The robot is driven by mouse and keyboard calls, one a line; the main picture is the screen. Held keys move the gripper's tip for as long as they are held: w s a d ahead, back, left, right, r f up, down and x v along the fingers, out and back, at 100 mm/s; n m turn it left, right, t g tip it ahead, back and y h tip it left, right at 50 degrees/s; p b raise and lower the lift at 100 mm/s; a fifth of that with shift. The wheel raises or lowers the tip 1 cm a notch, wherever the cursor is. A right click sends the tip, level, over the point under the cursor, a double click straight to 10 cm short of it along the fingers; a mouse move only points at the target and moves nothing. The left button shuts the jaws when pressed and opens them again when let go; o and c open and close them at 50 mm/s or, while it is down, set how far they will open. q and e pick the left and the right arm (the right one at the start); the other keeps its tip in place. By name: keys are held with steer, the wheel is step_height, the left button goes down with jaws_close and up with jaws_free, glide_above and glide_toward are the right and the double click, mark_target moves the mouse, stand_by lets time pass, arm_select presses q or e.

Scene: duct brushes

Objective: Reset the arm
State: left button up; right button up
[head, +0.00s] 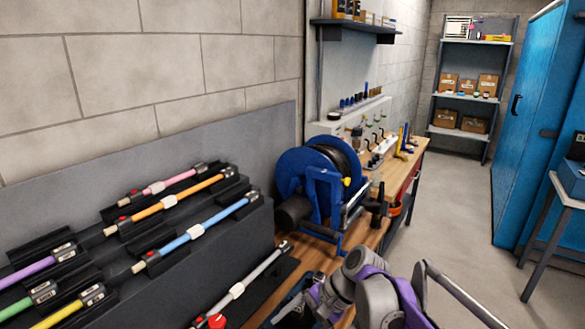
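One of my arms, grey with purple parts, shows bent at the bottom centre right of the head view. It is beside the front of the wooden bench (262,308). I cannot make out gripper fingers on it, and I cannot tell which arm it is. The other arm is not in view. A grey-white rod (238,289) lies in a dark holder near the bench's front, close to the arm. A red knob (216,321) shows at its lower end.
A sloped dark rack at left holds pink (180,178), orange (150,211), blue (180,240), purple (28,269) and other rods. A blue cable reel (292,172) stands on the bench. A blue cabinet (528,110) is at right. The floor (455,215) between is clear.

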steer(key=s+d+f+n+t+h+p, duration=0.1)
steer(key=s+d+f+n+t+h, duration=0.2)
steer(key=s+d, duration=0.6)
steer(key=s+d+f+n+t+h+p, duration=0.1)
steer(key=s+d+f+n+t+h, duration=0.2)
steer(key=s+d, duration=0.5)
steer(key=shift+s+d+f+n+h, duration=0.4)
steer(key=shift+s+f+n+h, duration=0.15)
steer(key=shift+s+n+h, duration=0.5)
